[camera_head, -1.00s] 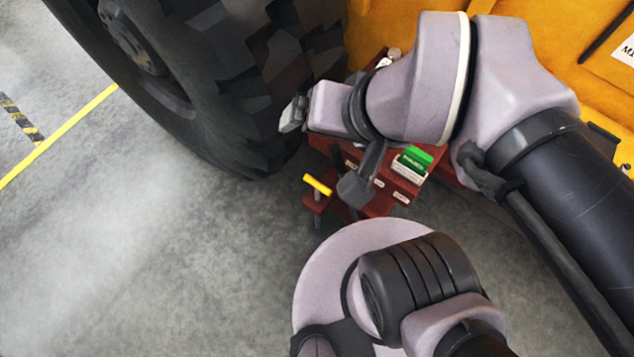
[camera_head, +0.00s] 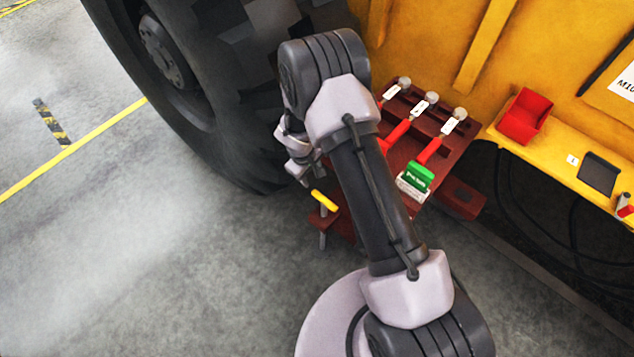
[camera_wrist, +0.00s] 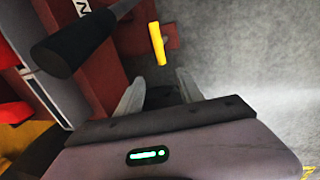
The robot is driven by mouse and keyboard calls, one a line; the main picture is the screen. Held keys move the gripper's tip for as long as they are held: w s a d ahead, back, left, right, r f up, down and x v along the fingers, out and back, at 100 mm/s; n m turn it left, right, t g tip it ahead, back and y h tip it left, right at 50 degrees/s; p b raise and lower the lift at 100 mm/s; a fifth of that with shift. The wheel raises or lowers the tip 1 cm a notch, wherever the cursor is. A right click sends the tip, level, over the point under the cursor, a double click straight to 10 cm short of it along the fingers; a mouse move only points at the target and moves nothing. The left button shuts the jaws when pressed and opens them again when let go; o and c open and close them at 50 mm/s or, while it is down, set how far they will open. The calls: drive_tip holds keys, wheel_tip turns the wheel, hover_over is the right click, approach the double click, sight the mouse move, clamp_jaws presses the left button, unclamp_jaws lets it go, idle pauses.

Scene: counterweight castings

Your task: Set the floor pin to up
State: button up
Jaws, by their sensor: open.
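The floor pin shows as a yellow bar handle (camera_head: 324,200) on a grey stem, at the low front end of a dark red stand (camera_head: 347,226). Whether the pin stands up or down I cannot tell. In the wrist view the yellow handle (camera_wrist: 158,43) lies beyond and between my fingertips, apart from them. My gripper (camera_wrist: 160,82) is open and empty. In the head view my gripper (camera_head: 300,172) hangs just above and left of the yellow handle, partly hidden by my own wrist.
Levers with red grips (camera_head: 428,151) and white tags stand on the red stand. A green-and-white block (camera_head: 415,181) sits near them. A black cylindrical grip (camera_wrist: 72,42) is close to my left finger.

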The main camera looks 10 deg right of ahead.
sight(319, 195)
drive_tip(key=d+f+b, duration=0.1)
drive_tip(key=f+b, duration=0.1)
drive_tip(key=f, duration=0.3)
drive_tip(key=w+d+f+b, duration=0.1)
drive_tip(key=f+b, duration=0.1)
drive_tip(key=f, duration=0.4)
drive_tip(key=w+f+b, duration=0.1)
drive_tip(key=f+b, duration=0.1)
drive_tip(key=f, duration=0.4)
drive_tip(key=shift+d+f, duration=0.2)
drive_tip(key=shift+d, duration=0.2)
clamp_jaws()
drive_tip(key=shift+r, duration=0.15)
